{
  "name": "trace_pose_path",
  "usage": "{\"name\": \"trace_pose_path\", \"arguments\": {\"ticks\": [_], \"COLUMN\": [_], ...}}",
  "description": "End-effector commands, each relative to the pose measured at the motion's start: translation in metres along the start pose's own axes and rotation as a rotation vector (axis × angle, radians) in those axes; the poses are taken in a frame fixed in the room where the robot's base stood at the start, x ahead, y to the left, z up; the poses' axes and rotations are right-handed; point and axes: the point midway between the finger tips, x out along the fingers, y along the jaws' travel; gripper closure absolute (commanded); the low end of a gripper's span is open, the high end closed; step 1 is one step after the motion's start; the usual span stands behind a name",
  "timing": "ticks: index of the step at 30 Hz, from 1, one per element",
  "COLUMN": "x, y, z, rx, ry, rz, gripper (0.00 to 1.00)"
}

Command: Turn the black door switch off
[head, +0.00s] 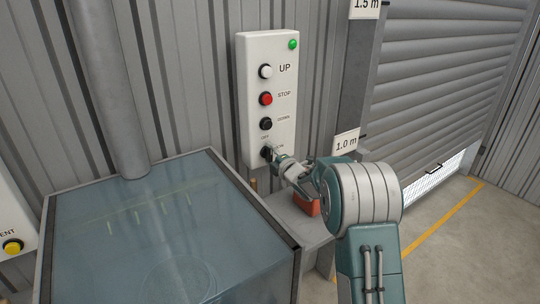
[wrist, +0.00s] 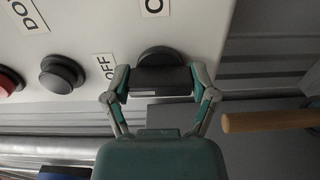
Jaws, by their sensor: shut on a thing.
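The black door switch (wrist: 160,58) is a round knob with a bar handle, at the bottom of the white control box (head: 276,84). In the wrist view the OFF label (wrist: 106,66) lies left of the knob, and another label (wrist: 155,7), partly cut off, lies above it. My gripper (wrist: 160,82) is shut on the switch's bar, one finger at each end. In the head view my gripper (head: 273,157) reaches the box's lower end and hides most of the switch. Which way the handle points is hard to tell.
Above the switch are a black DOWN button (head: 266,123), a red STOP button (head: 266,99) and a white UP button (head: 265,71). A glass-topped tank (head: 60,200) stands at left. A reddish block (head: 306,205) sits below my arm. A shutter door (head: 440,100) is at right.

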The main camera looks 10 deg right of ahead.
Motion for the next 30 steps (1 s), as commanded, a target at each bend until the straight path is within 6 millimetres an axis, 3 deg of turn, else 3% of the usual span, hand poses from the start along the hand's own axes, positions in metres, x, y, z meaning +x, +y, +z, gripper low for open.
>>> {"name": "trace_pose_path", "arguments": {"ticks": [17,18,20,30], "x": [-0.0001,-0.0001,-0.0002,-0.0008], "y": [-0.0067,-0.0068,-0.007,-0.0027], "z": [-0.0024,-0.0025,-0.0024,-0.0012], "rx": [-0.035,-0.035,-0.035,-0.034], "ry": [0.004,0.004,0.004,0.001], "rz": [-0.013,-0.013,-0.014,-0.006], "gripper": [0.74,0.21,0.0,0.0]}}
